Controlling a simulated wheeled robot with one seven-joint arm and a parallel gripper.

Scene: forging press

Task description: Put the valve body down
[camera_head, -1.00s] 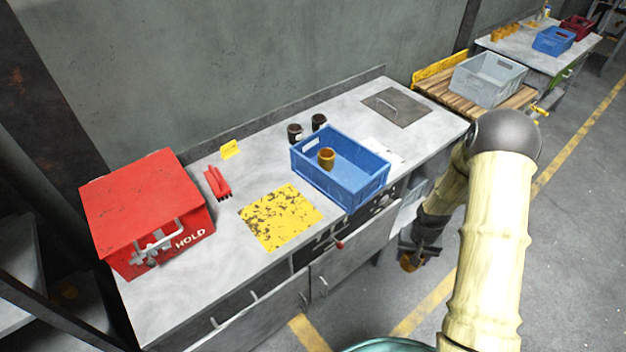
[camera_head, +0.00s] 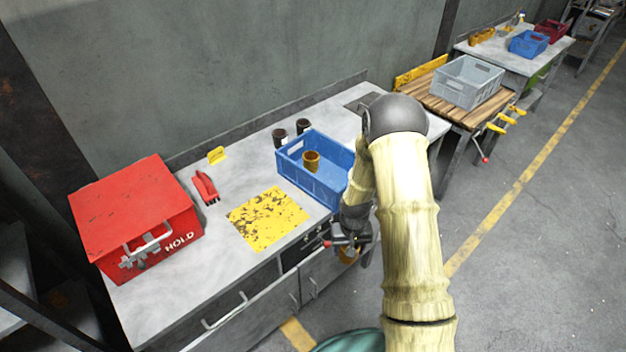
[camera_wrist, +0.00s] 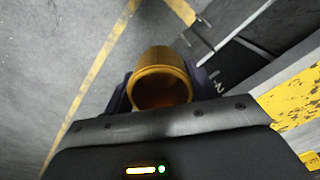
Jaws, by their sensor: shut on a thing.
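The valve body (camera_wrist: 160,62) is a brass-coloured, ring-mouthed part between the fingers of my gripper (camera_wrist: 160,90) in the wrist view. In the head view my gripper (camera_head: 347,248) hangs in front of the bench's front edge, and the held valve body (camera_head: 348,256) shows only as a small part of itself below it. A similar brass part (camera_head: 311,160) stands in the blue crate (camera_head: 300,179) on the bench. A worn yellow mat (camera_head: 268,217) lies flat and bare on the bench, left of the crate. The floor is below the held part.
A red box marked HOLD (camera_head: 135,215) stands at the bench's left. A red clamp-like tool (camera_head: 205,187), a yellow tag (camera_head: 216,155) and two dark jars (camera_head: 280,138) are behind. A grey crate (camera_head: 467,82) stands on a wooden-topped table at right.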

